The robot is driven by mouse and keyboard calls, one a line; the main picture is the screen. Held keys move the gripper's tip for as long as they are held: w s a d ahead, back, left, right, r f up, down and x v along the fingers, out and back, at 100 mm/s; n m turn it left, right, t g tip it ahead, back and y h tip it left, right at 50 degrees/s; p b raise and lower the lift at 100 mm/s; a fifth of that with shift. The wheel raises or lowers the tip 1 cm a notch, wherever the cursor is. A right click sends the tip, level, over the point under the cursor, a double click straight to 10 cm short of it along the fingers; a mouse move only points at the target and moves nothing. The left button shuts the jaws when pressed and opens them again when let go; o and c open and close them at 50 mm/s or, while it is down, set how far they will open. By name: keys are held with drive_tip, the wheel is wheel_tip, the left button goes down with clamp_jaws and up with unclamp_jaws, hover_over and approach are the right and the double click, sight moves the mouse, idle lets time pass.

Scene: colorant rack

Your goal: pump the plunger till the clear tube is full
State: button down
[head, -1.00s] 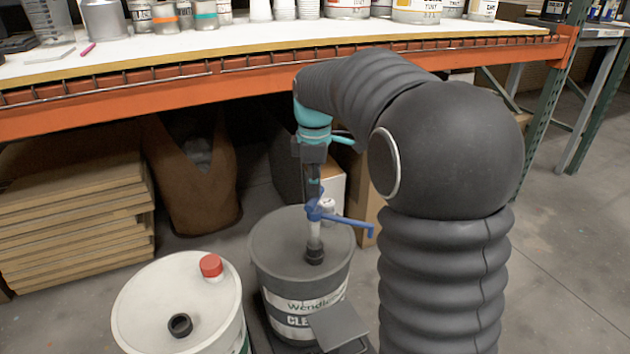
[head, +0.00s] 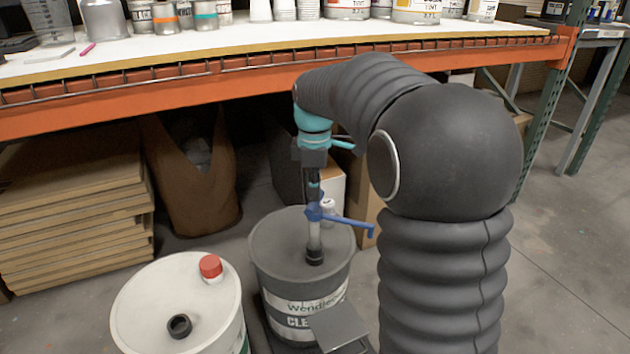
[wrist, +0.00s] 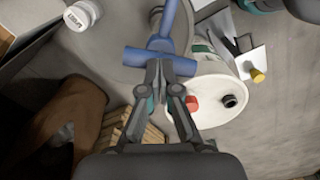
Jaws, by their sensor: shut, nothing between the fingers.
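A blue hand pump (head: 345,221) with a crossbar and a spout pointing right stands upright in the lid of a grey drum (head: 272,240). Its clear tube (head: 314,236) shows pale grey between the blue head and the dark collar; its fill level cannot be told. My gripper (head: 313,192) is shut and empty, pointing down over the pump head. In the wrist view, my gripper (wrist: 158,66) has its closed fingertips at the middle of the blue crossbar (wrist: 183,66), seemingly against it. The fingers hide part of the plunger, and contact is not certain.
A white drum (head: 140,305) with a red cap (head: 211,267) stands left of the grey drum. An orange-edged shelf (head: 180,105) with cans is above and behind. Boards (head: 75,215) are stacked at the left. Open floor (head: 560,270) lies at the right.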

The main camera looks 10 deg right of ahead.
drive_tip(key=shift+f, duration=0.1)
wheel_tip(320, 180, up, 7)
drive_tip(key=p, duration=0.6)
drive_tip(key=shift+p, duration=0.3)
wheel_tip(320, 180, up, 6)
drive_tip(key=p, duration=0.1)
drive_tip(key=shift+p, duration=0.35)
idle(0.5)
idle(0.3)
